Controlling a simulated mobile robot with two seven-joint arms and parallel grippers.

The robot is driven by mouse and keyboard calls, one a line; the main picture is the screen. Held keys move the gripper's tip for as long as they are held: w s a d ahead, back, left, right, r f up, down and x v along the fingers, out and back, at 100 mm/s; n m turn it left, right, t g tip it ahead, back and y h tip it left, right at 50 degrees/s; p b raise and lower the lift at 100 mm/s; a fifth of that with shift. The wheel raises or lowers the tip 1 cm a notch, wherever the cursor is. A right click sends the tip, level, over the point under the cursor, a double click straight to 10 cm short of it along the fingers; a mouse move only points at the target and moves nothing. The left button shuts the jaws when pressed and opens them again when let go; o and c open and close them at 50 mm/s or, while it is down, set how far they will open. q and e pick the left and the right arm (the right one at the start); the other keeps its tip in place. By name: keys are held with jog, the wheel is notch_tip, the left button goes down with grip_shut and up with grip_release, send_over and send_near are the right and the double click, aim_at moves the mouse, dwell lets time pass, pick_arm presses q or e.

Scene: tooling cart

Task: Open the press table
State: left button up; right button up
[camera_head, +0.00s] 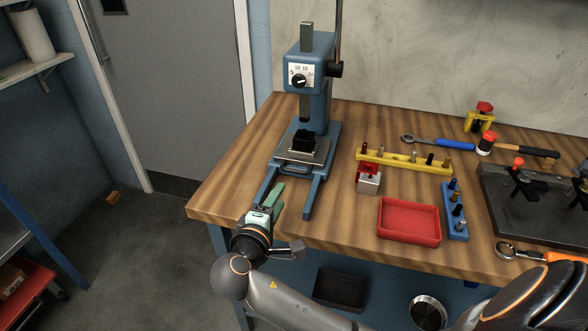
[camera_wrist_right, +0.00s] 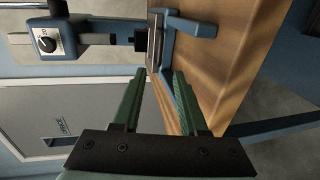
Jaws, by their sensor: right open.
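A blue arbor press (camera_head: 308,92) with a dial stands at the left end of the wooden bench. Its press table (camera_head: 318,157) is a grey plate under the ram, with a black block (camera_head: 303,141) on it and a handle at its front. Two blue rails run forward from the base. My right gripper (camera_head: 268,197) is open and empty near the bench's front left edge, in front of the press and apart from the handle. In the right wrist view its green fingers (camera_wrist_right: 159,78) point toward the press table (camera_wrist_right: 154,42). My left gripper is not in view.
A red-topped block (camera_head: 368,182), a yellow pin rack (camera_head: 405,161), a red tray (camera_head: 408,221) and a blue pin rack (camera_head: 455,212) lie right of the press. A dark fixture plate (camera_head: 520,215) sits at the far right. Bare bench lies between the rails and the tray.

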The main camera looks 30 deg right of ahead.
aim_at(295, 172)
jog(key=x, duration=1.2)
jog(key=shift+d+f, duration=0.1)
jog(key=shift+d, duration=0.05)
jog(key=shift+c, duration=0.2)
grip_shut()
dwell(0.8)
